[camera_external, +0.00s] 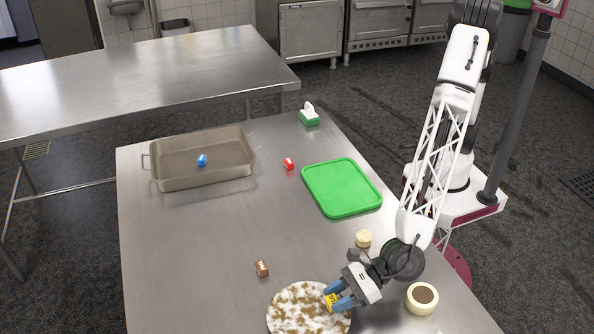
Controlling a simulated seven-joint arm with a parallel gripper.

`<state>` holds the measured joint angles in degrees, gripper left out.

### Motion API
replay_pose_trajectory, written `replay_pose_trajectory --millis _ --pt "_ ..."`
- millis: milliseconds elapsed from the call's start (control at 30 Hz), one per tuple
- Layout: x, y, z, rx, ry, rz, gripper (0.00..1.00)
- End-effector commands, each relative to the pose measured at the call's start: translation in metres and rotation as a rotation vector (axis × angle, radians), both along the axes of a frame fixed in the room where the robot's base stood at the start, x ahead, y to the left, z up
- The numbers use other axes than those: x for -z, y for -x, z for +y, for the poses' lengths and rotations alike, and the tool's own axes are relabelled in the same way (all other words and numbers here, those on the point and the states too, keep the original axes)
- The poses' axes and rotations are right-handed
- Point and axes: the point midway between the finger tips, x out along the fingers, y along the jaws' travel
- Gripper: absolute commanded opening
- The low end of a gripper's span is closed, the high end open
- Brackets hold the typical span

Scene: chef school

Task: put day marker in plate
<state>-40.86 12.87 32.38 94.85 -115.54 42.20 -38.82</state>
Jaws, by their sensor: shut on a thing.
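My gripper (334,297) is low at the front of the steel table, with its blue fingers shut on a small yellow block with dark marks (331,301). The lettering on the block is too small to read, so I cannot tell for sure that it is the day marker. The plate (296,311) is round, white with brown mottling, and lies at the table's front. The yellow block is over the plate's right part. I cannot tell whether it touches the plate.
A brown block (262,269) lies behind the plate. A cream bowl with brown filling (422,298) and a small pale item (363,239) are near my arm. Farther back are a green board (342,182), a red block (289,163), a scrubber (309,115), and a metal pan (225,178) holding a blue block (202,160).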

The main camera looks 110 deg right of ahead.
Motion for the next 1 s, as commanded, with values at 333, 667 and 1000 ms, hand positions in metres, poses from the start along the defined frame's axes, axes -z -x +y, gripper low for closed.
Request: replay_pose_trajectory --millis 333,667,1000 --pt "0.002 0.000 0.000 0.000 0.000 0.000 0.15" --pt "0.009 0.000 0.000 0.000 -0.001 0.000 0.15" --pt "0.011 0.000 0.000 0.000 -0.001 0.000 0.53"
